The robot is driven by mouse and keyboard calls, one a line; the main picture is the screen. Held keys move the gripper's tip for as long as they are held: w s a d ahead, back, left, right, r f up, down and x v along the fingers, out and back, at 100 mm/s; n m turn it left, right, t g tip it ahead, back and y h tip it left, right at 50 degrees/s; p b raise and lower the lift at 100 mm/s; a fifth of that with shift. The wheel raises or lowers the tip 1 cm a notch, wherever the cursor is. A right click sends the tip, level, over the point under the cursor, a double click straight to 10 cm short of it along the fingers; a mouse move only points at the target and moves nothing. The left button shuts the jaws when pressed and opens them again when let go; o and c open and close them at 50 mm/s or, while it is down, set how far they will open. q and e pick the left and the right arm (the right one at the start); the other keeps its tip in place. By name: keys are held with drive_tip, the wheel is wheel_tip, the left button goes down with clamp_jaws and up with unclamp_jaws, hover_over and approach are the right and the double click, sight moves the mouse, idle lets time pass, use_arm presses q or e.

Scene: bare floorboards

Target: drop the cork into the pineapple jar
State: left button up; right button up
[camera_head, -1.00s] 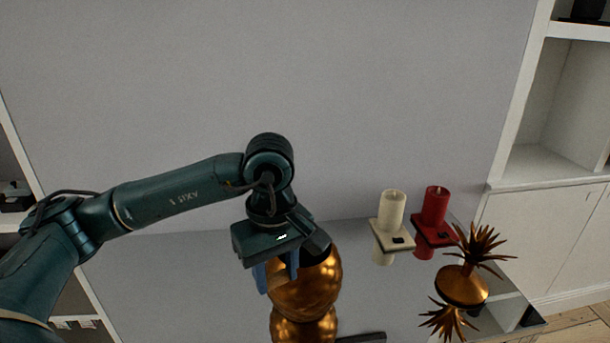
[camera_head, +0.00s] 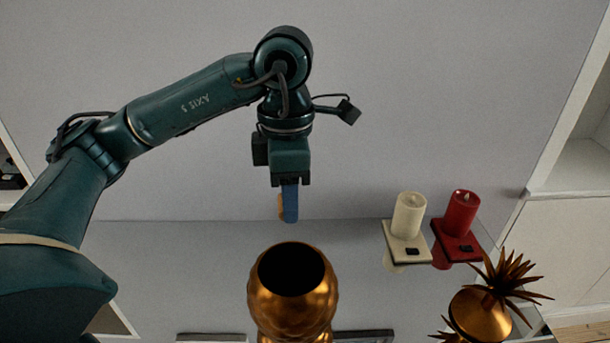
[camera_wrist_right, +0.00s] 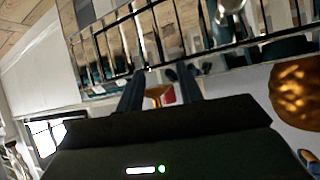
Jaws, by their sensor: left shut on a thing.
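The gold pineapple jar (camera_head: 292,318) stands at the bottom middle of the head view with its round dark mouth open and facing up. Its leafy lid (camera_head: 482,312) lies apart at the lower right. My left gripper (camera_head: 288,205) points down above and behind the jar's mouth, clear of the rim. It is shut on a small tan piece, seemingly the cork (camera_head: 281,206), mostly hidden by a blue finger. In the right wrist view my right gripper (camera_wrist_right: 160,90) has its fingers apart. A small red and tan thing shows between them, apparently beyond; the jar's gold side shows at right.
A cream candle (camera_head: 409,215) and a red candle (camera_head: 461,212) stand on small square holders right of the jar. The tabletop is glossy and mirrors them. A plain grey wall rises behind; white shelving (camera_head: 575,215) stands at the right.

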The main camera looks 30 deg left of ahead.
use_arm(q)
drive_tip(key=shift+f, duration=0.2)
drive_tip(key=shift+s+f+b, duration=0.15)
drive_tip(key=shift+f+b, duration=0.1)
drive_tip(key=shift+b, duration=0.1)
wheel_tip(320, 180, down, 5)
drive_tip(key=b, duration=0.3)
use_arm(e)
drive_tip(key=shift+s+a+f+y, duration=0.15)
drive_tip(key=shift+s+a+f, duration=0.15)
drive_tip(key=shift+f, duration=0.2)
drive_tip(key=shift+s+a+f+y, duration=0.15)
drive_tip(key=shift+a+f, duration=0.1)
drive_tip(key=shift+f, duration=0.25)
